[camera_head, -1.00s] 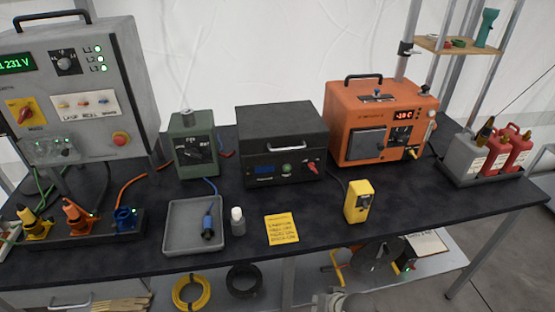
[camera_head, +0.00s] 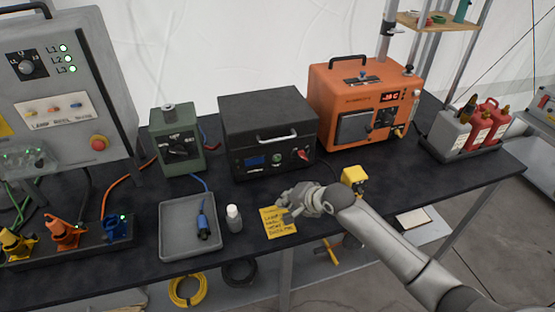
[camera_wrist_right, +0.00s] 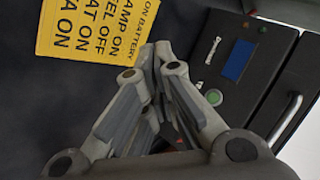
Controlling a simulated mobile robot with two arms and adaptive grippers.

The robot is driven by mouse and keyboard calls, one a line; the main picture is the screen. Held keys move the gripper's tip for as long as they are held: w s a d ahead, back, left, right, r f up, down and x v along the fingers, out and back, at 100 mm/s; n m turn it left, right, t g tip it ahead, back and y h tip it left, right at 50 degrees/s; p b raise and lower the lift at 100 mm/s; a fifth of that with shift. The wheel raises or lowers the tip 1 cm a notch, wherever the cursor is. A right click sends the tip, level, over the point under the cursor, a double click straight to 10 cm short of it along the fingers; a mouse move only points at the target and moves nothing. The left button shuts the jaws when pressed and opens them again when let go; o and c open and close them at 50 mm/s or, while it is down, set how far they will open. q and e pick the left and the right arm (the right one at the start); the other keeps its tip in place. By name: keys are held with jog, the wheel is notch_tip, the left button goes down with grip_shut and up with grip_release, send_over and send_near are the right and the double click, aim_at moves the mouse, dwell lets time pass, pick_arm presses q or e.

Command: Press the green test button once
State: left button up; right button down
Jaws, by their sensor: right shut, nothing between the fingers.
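The green button (camera_head: 277,159) is on the front of the black box (camera_head: 268,112), between a small blue display (camera_head: 255,161) and a red knob (camera_head: 303,155). It also shows in the right wrist view (camera_wrist_right: 213,97), to the right of the fingers. My right gripper (camera_head: 284,207) is shut and empty, over the table in front of the box, by the yellow note (camera_head: 272,226). It is apart from the button. In the right wrist view its fingertips (camera_wrist_right: 155,62) lie close together between the note and the box front. My left gripper is not in view.
A grey tray (camera_head: 172,247) with a blue connector and a white-capped bottle (camera_head: 234,219) stand left of my gripper. My right arm partly hides a yellow device (camera_head: 355,177). An orange unit (camera_head: 338,88) stands right of the black box, a green box (camera_head: 178,142) left.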

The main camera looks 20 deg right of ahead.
aim_at(277, 159)
jog(key=shift+w+d+r+m, duration=0.3)
jog(key=shift+w, duration=0.35)
jog(key=shift+w+d+r+m, duration=0.25)
jog(key=shift+w+m, duration=0.05)
jog(key=shift+w, duration=0.3)
jog(key=shift+w+d+r, duration=0.1)
jog(key=shift+d+r, duration=0.05)
jog(key=shift+w, duration=0.2)
jog(key=w+b, duration=0.6)
jog(key=shift+w, duration=0.4)
jog(key=shift+w+a+b, duration=0.2)
jog(key=shift+w+b, duration=0.25)
jog(key=shift+w, duration=0.35)
jog(key=shift+w, duration=0.1)
